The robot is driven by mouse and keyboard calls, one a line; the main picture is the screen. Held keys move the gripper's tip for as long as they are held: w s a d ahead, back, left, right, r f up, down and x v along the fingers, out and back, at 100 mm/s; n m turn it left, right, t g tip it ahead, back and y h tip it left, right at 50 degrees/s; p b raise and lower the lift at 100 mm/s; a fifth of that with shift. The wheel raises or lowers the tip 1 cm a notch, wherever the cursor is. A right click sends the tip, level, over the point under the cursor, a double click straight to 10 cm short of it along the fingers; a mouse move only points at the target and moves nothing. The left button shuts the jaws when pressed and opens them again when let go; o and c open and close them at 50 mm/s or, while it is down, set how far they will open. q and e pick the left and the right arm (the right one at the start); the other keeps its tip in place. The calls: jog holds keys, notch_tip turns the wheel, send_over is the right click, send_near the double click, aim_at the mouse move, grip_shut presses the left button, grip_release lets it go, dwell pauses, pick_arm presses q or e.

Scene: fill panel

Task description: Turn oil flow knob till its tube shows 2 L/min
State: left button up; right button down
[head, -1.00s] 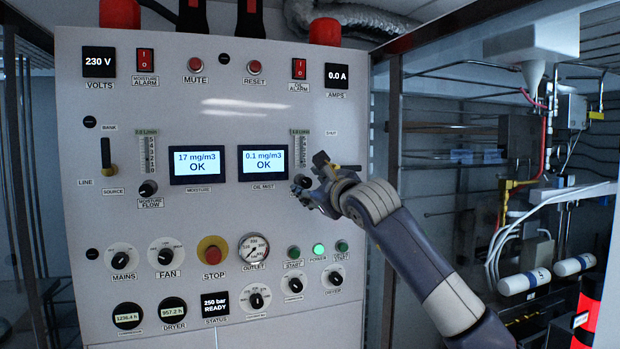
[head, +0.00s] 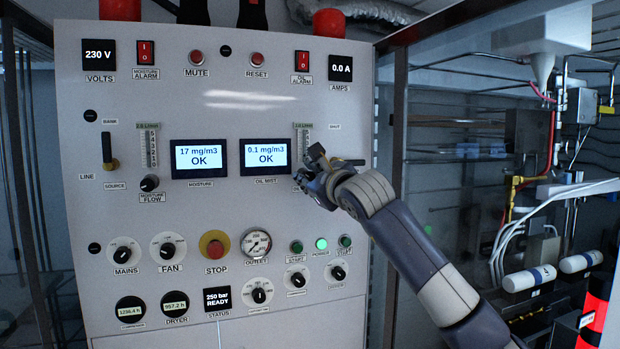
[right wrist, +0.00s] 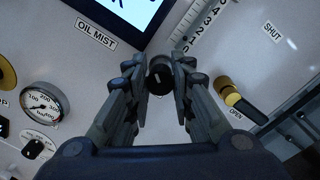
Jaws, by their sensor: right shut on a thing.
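The oil flow knob (right wrist: 159,80) is a small black round knob on the white panel, below the oil flow tube (right wrist: 197,32). My right gripper (right wrist: 160,72) is shut on the knob, with one finger on either side of it. In the head view the right gripper (head: 308,178) hides most of the knob. The oil flow tube (head: 303,147) is an upright scale right of the oil mist display, with a green label on top. Its reading is too small to tell. My left gripper is not in view.
The oil mist display (head: 265,155) reads 0.1 mg/m3 OK. The moisture flow knob (head: 149,183) and its tube (head: 151,147) are at the left. A yellow-and-black valve handle (right wrist: 228,90) lies just right of my right gripper, between SHUT and OPEN labels.

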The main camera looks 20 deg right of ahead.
jog(key=shift+f+n, duration=0.15)
jog(key=shift+n, duration=0.15)
jog(key=shift+n+b, duration=0.6)
jog(key=shift+b, duration=0.1)
jog(key=n+b, duration=0.1)
jog(key=n, duration=0.2)
jog(key=shift+b, duration=0.3)
jog(key=n+b, duration=0.1)
jog(key=n, duration=0.2)
jog(key=shift+n, duration=0.4)
jog(key=shift+n+g+h, duration=0.3)
jog(key=shift+n, duration=1.1)
jog(key=c, duration=1.4)
grip_release()
jog(key=shift+w, duration=0.1)
